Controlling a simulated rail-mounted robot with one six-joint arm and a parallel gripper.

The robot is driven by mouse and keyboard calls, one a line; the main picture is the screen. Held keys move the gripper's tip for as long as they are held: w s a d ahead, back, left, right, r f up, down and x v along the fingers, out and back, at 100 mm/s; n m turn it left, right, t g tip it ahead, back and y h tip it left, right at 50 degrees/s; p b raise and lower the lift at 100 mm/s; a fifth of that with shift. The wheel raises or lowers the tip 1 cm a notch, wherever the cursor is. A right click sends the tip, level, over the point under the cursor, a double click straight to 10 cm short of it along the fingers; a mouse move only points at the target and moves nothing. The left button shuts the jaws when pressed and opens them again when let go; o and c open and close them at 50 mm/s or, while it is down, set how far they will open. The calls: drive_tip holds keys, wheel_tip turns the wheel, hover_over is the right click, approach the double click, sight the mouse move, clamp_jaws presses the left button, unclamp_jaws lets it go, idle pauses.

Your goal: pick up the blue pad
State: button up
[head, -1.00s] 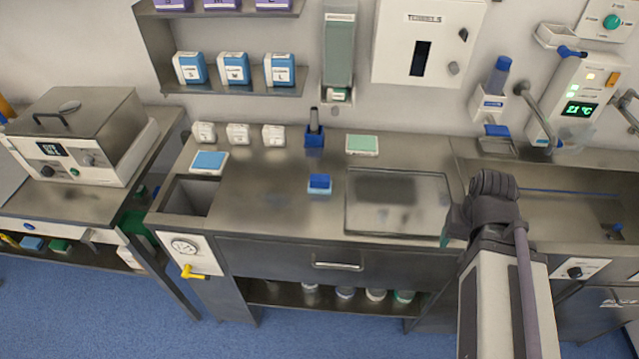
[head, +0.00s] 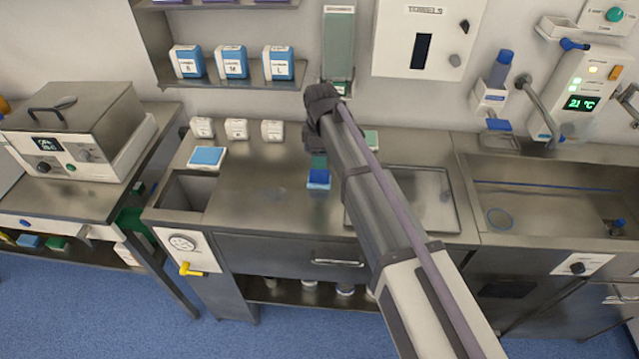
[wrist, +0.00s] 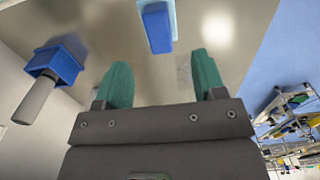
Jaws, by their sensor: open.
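A small blue block (head: 319,175) on a pale blue base sits on the steel counter; it looks like the blue pad. In the wrist view the blue pad (wrist: 157,28) is at the top centre, ahead of the fingers and roughly in line with the gap. My gripper (wrist: 160,65) has two teal fingers, open with nothing between them. In the head view my gripper (head: 319,160) is above the counter at the block, and its dark wrist hides what is behind it. I cannot tell the exact height. A flat blue square (head: 207,156) in a white tray lies farther left.
A blue holder with a grey handle (wrist: 55,65) stands close on the left in the wrist view. A green pad (head: 371,139) is partly behind my arm. A recessed bin (head: 187,192) and white boxes (head: 237,129) are on the left, a sink (head: 545,205) on the right.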

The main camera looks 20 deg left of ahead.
sight(319, 172)
drive_tip(key=f+b, duration=0.3)
drive_tip(key=f, duration=0.1)
drive_tip(key=f+b, duration=0.4)
drive_tip(key=shift+a+f, duration=0.2)
drive_tip(key=shift+f, duration=0.15)
drive_tip(key=shift+r, duration=0.2)
drive_tip(key=c, duration=1.1)
